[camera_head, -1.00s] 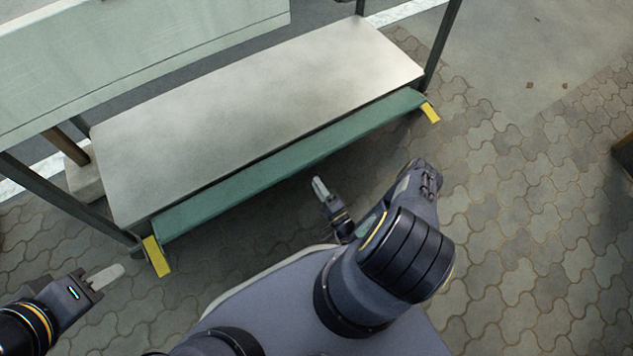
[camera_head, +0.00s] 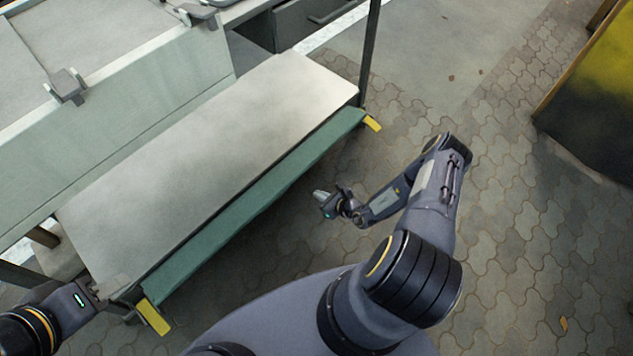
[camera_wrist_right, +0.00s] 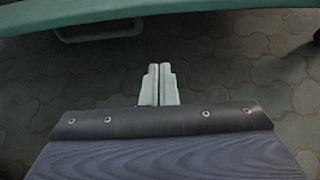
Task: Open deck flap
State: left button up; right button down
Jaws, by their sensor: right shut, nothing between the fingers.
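The deck flap appears to be the long green panel (camera_head: 240,215) along the front edge of the pale grey deck (camera_head: 215,145); yellow brackets mark its near-left end (camera_head: 152,316) and far-right end (camera_head: 372,123). My left gripper (camera_head: 113,285) is at the deck's near-left corner, its pale fingers overlapping it in the picture; contact and finger gap are unclear. My right gripper (camera_head: 320,196) is in front of the flap, apart from it. The right wrist view shows its fingers (camera_wrist_right: 158,84) together and empty, with the green edge (camera_wrist_right: 110,14) beyond.
A grey loop (camera_wrist_right: 85,35) hangs under the green edge in the wrist view. A dark post (camera_head: 369,55) rises at the deck's far-right corner. A pale green cabinet (camera_head: 140,100) stands behind the deck. Paving (camera_head: 500,220) on the right is open, with a yellow-and-dark object (camera_head: 595,105) at the edge.

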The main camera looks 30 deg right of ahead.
aim_at(297, 176)
jog(key=b+x, duration=0.5)
jog(key=x, duration=0.5)
jog(key=r, duration=0.4)
jog(key=shift+w+a+p, duration=0.1)
jog(key=shift+w+p, duration=0.15)
jog(key=shift+p, duration=0.15)
notch_tip(297, 176, up, 2)
jog(key=p, duration=0.3)
jog(key=shift+w+r+p, duration=0.1)
jog(key=shift+p, duration=0.3)
